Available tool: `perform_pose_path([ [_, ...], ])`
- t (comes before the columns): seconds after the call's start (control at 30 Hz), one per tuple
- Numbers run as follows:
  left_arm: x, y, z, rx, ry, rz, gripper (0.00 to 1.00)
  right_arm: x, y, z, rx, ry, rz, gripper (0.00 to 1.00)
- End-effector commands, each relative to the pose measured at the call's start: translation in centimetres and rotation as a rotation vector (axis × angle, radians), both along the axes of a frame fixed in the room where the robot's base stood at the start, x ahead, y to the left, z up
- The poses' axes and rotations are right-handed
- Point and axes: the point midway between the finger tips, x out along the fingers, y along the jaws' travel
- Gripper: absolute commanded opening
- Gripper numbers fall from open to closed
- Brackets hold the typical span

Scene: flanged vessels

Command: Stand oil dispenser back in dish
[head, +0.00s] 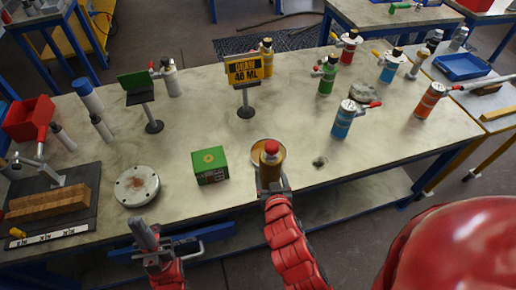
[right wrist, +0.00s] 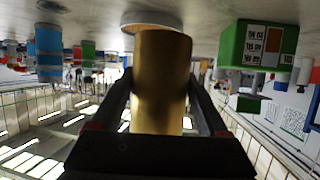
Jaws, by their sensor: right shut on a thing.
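The oil dispenser (head: 270,163) is a gold-brown cylinder with a red cap, at the front middle of the table in the head view. It looks upright. My right gripper (head: 273,187) is shut on it from the front. In the right wrist view, the gold body (right wrist: 161,80) stands between the two dark fingers. The shallow dish (head: 257,147) shows around and behind the dispenser; its pale rim (right wrist: 152,19) is at the dispenser's base in the wrist view. I cannot tell whether the base rests in it. My left gripper (head: 155,232) is open and empty before the table's front edge.
A green box (head: 210,166) stands left of the dispenser, and a round flange (head: 137,186) lies farther left. A blue bottle (head: 343,119) stands to the right. A yellow sign (head: 245,72) is behind. Table between the dispenser and blue bottle is mostly clear.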

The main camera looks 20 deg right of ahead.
Motion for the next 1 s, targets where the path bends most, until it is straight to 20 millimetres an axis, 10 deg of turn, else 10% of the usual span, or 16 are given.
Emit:
perform_pose_path([
  [0.37, 0.0, 0.0, -7.6, 0.000, 0.000, 0.000, 0.00, 7.2, -2.1, -1.3, -0.004, -0.012, -0.002, 0.00],
  [0.7, 0.0, 0.0, -4.3, 0.000, 0.000, 0.000, 0.00, 13.4, -3.6, -0.9, -0.004, -0.005, 0.002, 0.00],
  [1.0, 0.0, 0.0, -3.7, 0.000, 0.000, 0.000, 0.00, 14.7, -4.0, -1.9, -0.003, 0.000, 0.001, 0.00],
])
